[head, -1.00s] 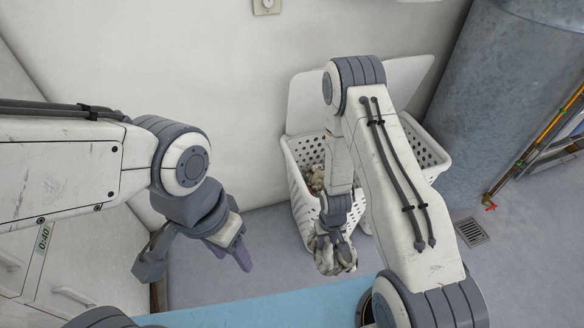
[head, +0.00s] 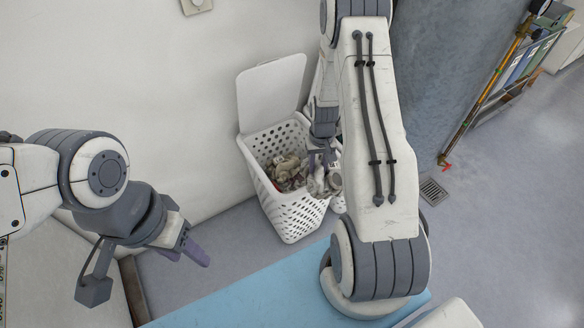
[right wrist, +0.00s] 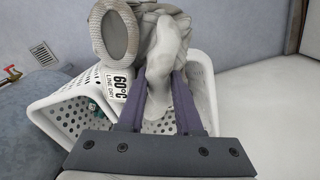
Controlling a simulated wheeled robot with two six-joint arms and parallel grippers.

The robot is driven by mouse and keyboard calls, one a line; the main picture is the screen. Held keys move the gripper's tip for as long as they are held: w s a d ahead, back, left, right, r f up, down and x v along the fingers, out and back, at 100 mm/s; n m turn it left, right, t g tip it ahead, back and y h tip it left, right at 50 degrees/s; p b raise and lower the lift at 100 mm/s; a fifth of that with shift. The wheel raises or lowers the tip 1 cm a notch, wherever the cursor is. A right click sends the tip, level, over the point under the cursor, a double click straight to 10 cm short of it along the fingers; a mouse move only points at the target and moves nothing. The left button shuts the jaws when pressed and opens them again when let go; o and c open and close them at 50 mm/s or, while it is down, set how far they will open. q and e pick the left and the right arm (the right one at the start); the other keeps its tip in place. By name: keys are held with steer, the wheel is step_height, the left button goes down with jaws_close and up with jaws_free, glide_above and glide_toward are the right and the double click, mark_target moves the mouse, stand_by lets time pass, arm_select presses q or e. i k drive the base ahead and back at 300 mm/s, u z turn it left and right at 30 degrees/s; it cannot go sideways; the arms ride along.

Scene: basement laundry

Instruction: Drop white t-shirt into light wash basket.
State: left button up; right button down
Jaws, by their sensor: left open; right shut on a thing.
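The white t-shirt (head: 325,184) is a crumpled, whitish-grey bundle hanging from my right gripper (head: 322,160). In the right wrist view the purple-grey fingers (right wrist: 160,85) are shut on the shirt (right wrist: 165,55). A white perforated basket (head: 292,218) stands on the floor by the wall, its lid open, with beige and grey clothes inside. The shirt is at this basket's right side; whether it is over the opening I cannot tell. My left gripper (head: 148,272) is open and empty, well left of the basket.
A basket (right wrist: 70,115) in the right wrist view has a "60°C LINE DRY" label (right wrist: 119,84) and something green inside. A blue surface (head: 240,295) lies in front. A grey cylinder (head: 425,90) stands right. A floor drain (head: 433,192) is beyond my right arm.

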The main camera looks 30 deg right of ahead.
mark_target(294, 187)
steer(key=i, duration=0.85)
